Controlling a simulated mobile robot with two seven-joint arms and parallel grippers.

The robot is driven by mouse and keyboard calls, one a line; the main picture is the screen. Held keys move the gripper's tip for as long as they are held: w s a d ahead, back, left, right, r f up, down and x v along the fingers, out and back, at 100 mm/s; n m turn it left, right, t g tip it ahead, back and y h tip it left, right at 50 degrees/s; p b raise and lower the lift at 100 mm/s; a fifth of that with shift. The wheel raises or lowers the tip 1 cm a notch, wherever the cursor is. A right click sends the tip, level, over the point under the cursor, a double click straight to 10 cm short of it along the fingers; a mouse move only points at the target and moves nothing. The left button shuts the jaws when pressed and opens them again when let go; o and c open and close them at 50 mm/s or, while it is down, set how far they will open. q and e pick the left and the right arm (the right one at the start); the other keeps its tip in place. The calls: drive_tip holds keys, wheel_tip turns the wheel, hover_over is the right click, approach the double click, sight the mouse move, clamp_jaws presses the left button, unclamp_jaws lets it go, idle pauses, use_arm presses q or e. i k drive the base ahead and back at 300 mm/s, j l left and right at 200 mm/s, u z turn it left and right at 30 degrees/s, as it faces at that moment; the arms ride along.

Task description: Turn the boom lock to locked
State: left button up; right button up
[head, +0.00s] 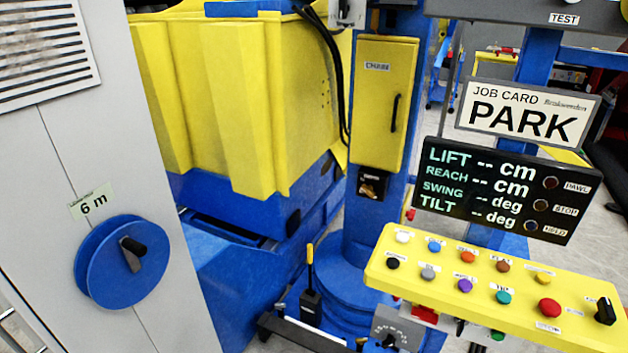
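No part in view carries a readable boom lock label, so I cannot tell for sure which one it is. A grey plate with a dial scale and a dark knob (390,335) shows low at the bottom edge, partly cut off, and its setting is not readable. A black rotary switch (605,311) sits at the right end of the yellow button panel (375,275); its label is too small to read. Neither of my grippers is in view.
A display (500,190) shows dashes under a PARK job card (528,112). A yellow CHAIN door (383,105) is on the blue column. A lever (310,270) stands on the floor. A grey cabinet with a blue reel (100,265) is left; a yellow bin (215,100) stands behind.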

sight(461, 323)
drive_tip(key=z, duration=1.25)
drive_tip(key=i+l+u, duration=0.2)
drive_tip(key=l, duration=0.25)
drive_tip(key=k, duration=0.75)
